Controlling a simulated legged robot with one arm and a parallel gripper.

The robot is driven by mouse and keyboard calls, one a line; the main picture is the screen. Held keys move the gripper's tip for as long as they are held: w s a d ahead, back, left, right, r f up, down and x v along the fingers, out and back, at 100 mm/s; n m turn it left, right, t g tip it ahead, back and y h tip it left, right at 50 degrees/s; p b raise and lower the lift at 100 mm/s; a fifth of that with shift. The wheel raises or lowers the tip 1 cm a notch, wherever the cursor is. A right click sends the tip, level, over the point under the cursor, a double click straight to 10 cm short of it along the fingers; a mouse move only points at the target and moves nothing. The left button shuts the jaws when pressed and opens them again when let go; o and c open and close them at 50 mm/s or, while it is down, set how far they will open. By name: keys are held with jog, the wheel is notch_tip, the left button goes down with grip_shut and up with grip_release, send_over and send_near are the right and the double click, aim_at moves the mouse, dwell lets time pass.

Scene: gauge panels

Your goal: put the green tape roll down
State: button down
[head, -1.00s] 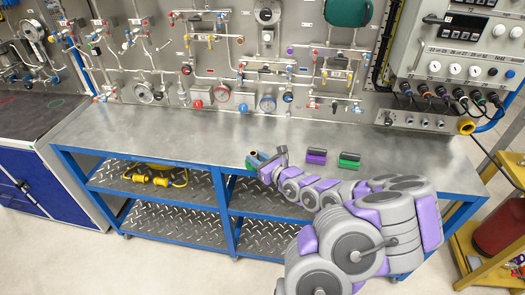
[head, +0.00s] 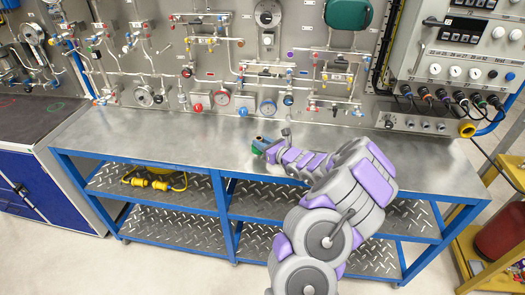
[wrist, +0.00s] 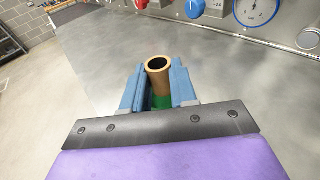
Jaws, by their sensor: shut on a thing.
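The green tape roll shows in the wrist view as a tan hollow core (wrist: 158,78) with a green part (wrist: 161,101) low between the blue fingers. My gripper (wrist: 158,92) is shut on it, one finger on each side. In the head view my gripper (head: 259,145) is over the front half of the metal workbench (head: 190,138). Only a small bit of green shows there beside the fingers. I cannot tell whether the roll touches the bench top.
Behind the bench stands a panel with pipes, valves and gauges, including a red gauge (head: 222,97) and a blue gauge (head: 267,106). The bench top left of my gripper is clear. A grey control box (head: 470,60) is at the right.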

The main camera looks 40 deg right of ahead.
notch_tip(320, 180, down, 4)
jog(key=shift+r+b, duration=0.2)
jog(key=shift+b, duration=0.25)
jog(key=shift+r, duration=0.1)
jog(key=c, duration=0.9)
grip_release()
